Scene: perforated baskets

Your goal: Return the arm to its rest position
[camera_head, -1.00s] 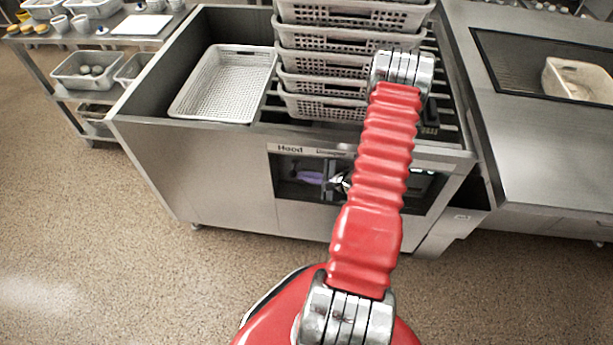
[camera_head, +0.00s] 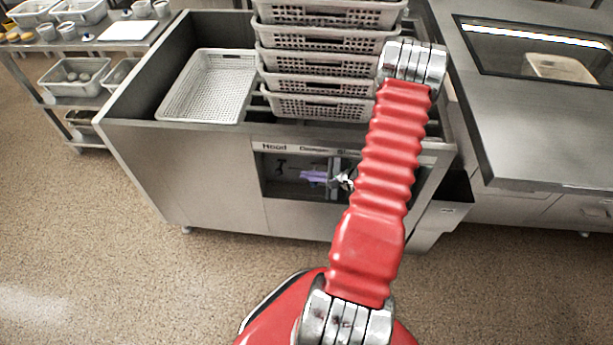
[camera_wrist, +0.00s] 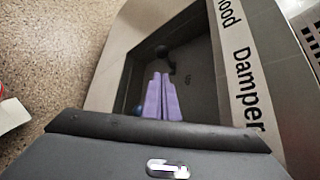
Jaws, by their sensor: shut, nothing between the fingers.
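My red arm rises through the middle of the head view, and its far part is hidden behind the red link. My gripper (camera_head: 303,176) shows as purple fingers pointing left in front of a dark recess (camera_head: 275,190) in the steel cabinet's front. In the wrist view my gripper (camera_wrist: 161,76) has its two purple fingers side by side, shut and empty. They point towards the dark recess (camera_wrist: 201,85) beside the "Hood Damper" label strip (camera_wrist: 240,65). I cannot tell whether the fingertips are inside the recess or just in front of it.
A stack of grey perforated baskets (camera_head: 318,84) stands on the cabinet (camera_head: 215,180), right of one empty basket (camera_head: 209,86). A steel counter (camera_head: 535,130) with a dark window is at right. A shelf rack (camera_head: 85,45) is at back left. The front floor (camera_head: 120,260) is clear.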

